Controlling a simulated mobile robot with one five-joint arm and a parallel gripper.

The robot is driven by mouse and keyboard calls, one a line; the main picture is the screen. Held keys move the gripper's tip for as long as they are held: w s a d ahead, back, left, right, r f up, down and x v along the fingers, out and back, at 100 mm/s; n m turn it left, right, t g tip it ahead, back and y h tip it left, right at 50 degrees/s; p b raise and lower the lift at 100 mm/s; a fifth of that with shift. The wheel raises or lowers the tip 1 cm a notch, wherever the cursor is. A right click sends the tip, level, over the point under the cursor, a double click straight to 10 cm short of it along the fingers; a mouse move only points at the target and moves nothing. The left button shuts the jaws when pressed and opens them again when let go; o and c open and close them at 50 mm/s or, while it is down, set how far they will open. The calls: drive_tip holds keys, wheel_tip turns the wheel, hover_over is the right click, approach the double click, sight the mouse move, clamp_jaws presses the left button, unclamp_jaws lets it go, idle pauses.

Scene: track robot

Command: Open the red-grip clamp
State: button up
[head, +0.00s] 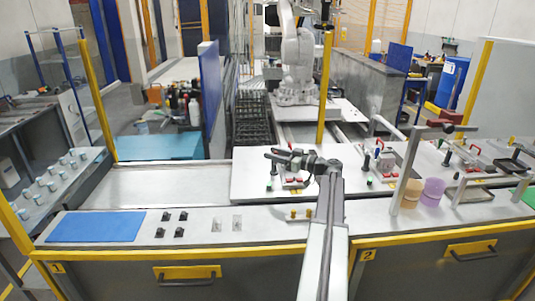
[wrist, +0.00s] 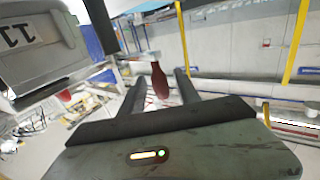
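My gripper (head: 272,154) is over the left end of the white fixture plate (head: 250,188) in the head view. In the wrist view my gripper (wrist: 159,72) has its two dark fingers apart. A dark red clamp grip (wrist: 160,82) stands roughly upright between them, with a visible gap on each side. How deep it sits between the fingers is unclear. In the head view my gripper and wrist cover most of this clamp; red parts (head: 294,180) show just below them. The clamp's arm position cannot be made out.
Orange and purple cylinders (head: 432,192) and a grey post (head: 405,180) stand at the right. A blue mat (head: 95,227) and several small black blocks (head: 173,224) lie at the left. A white robot arm (head: 297,60) stands behind.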

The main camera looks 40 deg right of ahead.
drive_tip(key=shift+x, duration=1)
drive_tip(key=shift+a, duration=0.1)
clamp_jaws()
idle(0.6)
